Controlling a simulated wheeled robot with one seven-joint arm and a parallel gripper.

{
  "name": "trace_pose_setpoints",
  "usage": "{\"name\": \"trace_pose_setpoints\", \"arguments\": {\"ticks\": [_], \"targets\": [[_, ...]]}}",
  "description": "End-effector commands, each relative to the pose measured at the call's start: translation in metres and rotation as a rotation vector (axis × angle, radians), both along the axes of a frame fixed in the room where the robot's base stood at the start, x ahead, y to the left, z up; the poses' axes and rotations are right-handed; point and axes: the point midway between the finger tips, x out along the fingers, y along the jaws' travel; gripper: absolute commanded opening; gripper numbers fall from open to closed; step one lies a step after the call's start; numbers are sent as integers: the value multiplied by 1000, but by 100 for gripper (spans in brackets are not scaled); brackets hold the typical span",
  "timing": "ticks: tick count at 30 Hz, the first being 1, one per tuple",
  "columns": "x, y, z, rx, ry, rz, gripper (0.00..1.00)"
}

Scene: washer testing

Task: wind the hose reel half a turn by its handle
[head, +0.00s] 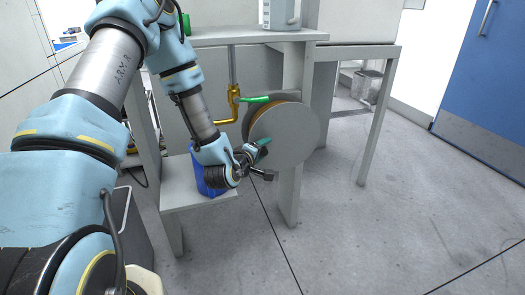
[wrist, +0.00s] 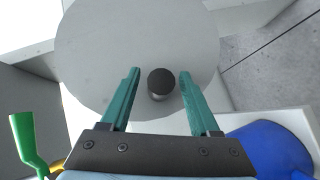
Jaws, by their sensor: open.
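The hose reel shows its round grey side disc (head: 290,138) in the head view, with a brownish wound band behind its rim. In the wrist view the disc (wrist: 110,45) fills the upper middle. The reel's handle, a short dark round knob (wrist: 161,83), stands out from the lower part of the disc. My gripper (head: 263,159) is in front of the disc's lower left side in the head view. In the wrist view my gripper (wrist: 160,73) is open, with one teal finger on each side of the knob and visible gaps between. The head view does not show the knob clearly.
A blue container (head: 204,178) stands on a low grey shelf (head: 190,203) beneath my wrist. A green lever (head: 255,99) on a brass pipe (head: 233,98) is close to the reel's upper left. A grey table frame (head: 375,125) stands right. Floor in front is clear.

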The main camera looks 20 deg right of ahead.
Motion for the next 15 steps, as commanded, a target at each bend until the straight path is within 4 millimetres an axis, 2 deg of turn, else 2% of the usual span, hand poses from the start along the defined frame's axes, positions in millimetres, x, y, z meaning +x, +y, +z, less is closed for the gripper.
{"name": "trace_pose_setpoints", "arguments": {"ticks": [7,15], "targets": [[0,0,0,1,1,0,62],[0,0,0,1,1,0,32]]}}
